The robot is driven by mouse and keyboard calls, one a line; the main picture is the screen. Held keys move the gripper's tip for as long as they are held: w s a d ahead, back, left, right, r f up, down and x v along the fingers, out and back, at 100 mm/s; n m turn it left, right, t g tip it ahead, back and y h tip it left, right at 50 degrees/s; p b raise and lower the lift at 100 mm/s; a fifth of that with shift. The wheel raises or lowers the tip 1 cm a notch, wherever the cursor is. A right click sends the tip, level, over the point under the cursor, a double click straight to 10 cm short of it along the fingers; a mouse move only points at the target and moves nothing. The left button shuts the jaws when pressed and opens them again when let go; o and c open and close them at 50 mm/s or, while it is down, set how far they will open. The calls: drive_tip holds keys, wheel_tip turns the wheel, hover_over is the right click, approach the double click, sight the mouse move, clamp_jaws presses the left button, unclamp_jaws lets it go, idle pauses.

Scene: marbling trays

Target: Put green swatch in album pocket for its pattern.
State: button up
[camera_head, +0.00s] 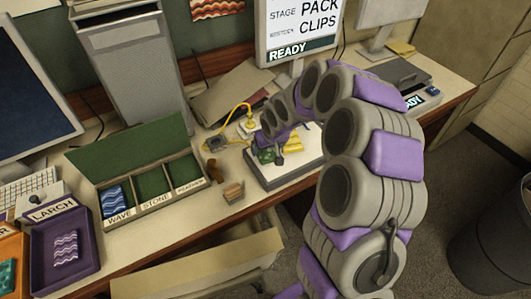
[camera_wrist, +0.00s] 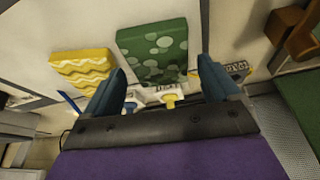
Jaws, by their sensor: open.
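The green swatch (camera_wrist: 152,42), with pale rounded spots like stones, lies flat on a white surface in the wrist view. It also shows, partly hidden, beside my gripper in the head view (camera_head: 266,156). My gripper (camera_wrist: 161,66) is open, its two fingertips apart at the near edge of the green swatch, with nothing held. The album (camera_head: 127,158) lies open at the left with three pockets labelled WAVE, STONE and FEATHER. A blue wavy swatch (camera_head: 116,199) is in the WAVE pocket. The STONE pocket (camera_head: 153,183) and FEATHER pocket (camera_head: 184,171) look empty.
A yellow wavy swatch (camera_wrist: 82,69) lies left of the green one in the wrist view. A small brown stand (camera_head: 214,170) and a wooden block (camera_head: 233,192) stand between album and gripper. The purple LARCH tray (camera_head: 90,268) sits at left. A drawer (camera_head: 205,275) is open below.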

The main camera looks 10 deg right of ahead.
drive_tip(key=shift+x, duration=1.2)
drive_tip(key=shift+d, duration=0.1)
drive_tip(key=c, duration=0.9)
drive_tip(key=shift+r, duration=0.2)
